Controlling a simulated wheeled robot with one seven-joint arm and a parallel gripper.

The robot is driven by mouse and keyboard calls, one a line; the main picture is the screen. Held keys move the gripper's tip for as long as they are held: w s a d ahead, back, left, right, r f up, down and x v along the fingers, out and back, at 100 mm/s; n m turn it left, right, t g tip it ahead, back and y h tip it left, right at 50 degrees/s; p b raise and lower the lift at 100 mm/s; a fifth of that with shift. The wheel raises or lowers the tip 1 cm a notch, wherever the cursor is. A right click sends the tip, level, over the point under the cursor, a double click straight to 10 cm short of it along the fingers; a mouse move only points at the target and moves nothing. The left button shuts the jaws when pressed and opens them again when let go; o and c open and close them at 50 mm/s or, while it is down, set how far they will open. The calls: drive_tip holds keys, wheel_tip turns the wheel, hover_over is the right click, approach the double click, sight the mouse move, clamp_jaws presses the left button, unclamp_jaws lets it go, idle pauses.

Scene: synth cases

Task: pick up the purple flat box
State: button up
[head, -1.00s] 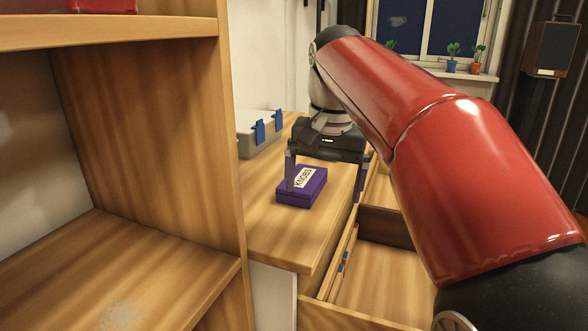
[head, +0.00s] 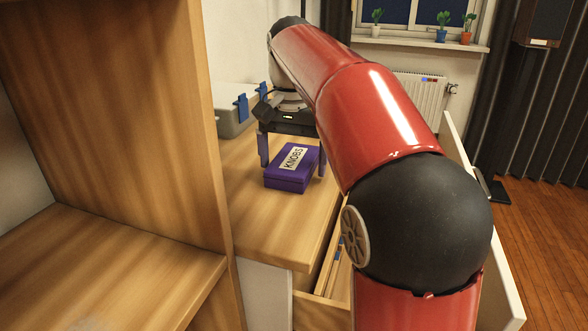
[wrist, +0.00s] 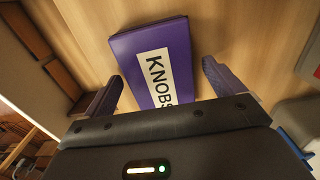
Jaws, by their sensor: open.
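The purple flat box (head: 292,168) lies flat on the wooden worktop, with a white label reading KNOBS on its top. It also shows in the wrist view (wrist: 178,82), its near end hidden behind my gripper's body. My gripper (head: 292,160) is open. In the wrist view my gripper (wrist: 163,78) has one finger on each side of the box, with a gap to each side. Nothing is held.
A grey case with blue latches (head: 234,112) stands behind the box at the left. A wooden shelf unit (head: 110,110) rises at the near left. An open drawer (head: 322,306) juts out below the worktop's right edge.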

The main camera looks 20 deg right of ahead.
drive_tip(key=shift+f, duration=0.15)
drive_tip(key=c, duration=1.1)
drive_tip(key=shift+c, duration=0.2)
